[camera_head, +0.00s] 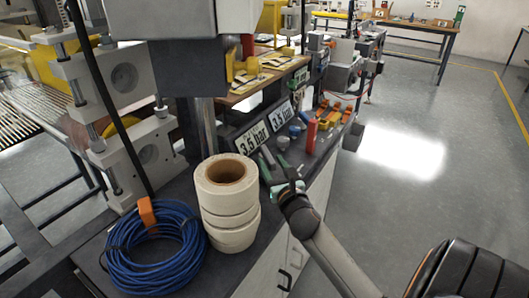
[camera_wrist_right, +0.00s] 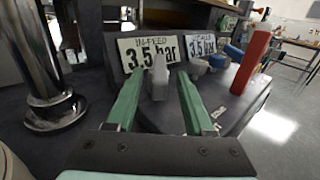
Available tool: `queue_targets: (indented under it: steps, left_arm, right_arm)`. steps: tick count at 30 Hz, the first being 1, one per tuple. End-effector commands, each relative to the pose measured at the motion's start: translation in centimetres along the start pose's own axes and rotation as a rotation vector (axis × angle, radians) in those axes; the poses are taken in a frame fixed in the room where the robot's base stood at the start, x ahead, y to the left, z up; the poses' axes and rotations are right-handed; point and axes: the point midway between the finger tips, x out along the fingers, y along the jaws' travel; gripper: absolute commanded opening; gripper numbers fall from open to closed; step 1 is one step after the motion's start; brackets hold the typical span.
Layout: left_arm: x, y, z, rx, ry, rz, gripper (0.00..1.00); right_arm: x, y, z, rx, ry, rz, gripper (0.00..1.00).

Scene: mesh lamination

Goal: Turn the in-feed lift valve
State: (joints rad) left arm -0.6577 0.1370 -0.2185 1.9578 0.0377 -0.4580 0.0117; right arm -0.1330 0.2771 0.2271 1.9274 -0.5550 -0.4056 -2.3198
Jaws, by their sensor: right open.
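The in-feed valve shows as a grey upright lever (camera_wrist_right: 159,78) in front of the "IN-FEED 3.5 bar" sign (camera_wrist_right: 150,50). In the right wrist view it stands between the green fingers of my right gripper (camera_wrist_right: 160,88), which is open, with gaps showing on both sides. In the head view my right gripper (camera_head: 273,168) reaches the bench just right of the tape rolls, below the 3.5 bar sign (camera_head: 252,137); its fingers partly hide the lever there. My left gripper is not in view.
A red upright lever (camera_wrist_right: 250,62) stands right of the grey one, also in the head view (camera_head: 312,136). Small blue and grey knobs (camera_head: 282,142) lie between. White tape rolls (camera_head: 229,215) and a blue hose coil (camera_head: 155,250) sit on the bench. A metal post (camera_wrist_right: 40,60) rises at left.

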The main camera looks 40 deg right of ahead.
Motion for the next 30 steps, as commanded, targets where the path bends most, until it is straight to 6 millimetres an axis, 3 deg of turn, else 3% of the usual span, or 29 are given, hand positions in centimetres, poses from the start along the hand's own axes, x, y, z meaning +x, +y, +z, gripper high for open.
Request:
queue_targets:
  steps: [3, 9, 23, 30]
  left_arm:
    - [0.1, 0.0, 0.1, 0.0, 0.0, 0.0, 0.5]
    - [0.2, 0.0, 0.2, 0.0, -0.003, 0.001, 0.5]
    - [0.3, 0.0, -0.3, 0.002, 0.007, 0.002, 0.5]
    - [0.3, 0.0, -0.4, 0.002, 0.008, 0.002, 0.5]
  right_arm:
    - [2.3, 0.0, 0.0, 0.002, -0.002, 0.0, 0.53]
    - [4.9, 0.0, 0.0, 0.001, 0.0, 0.0, 0.53]
    - [6.0, 0.0, 0.0, 0.001, 0.001, 0.001, 0.53]
    - [6.0, 0.0, 0.0, 0.001, 0.001, 0.001, 0.27]
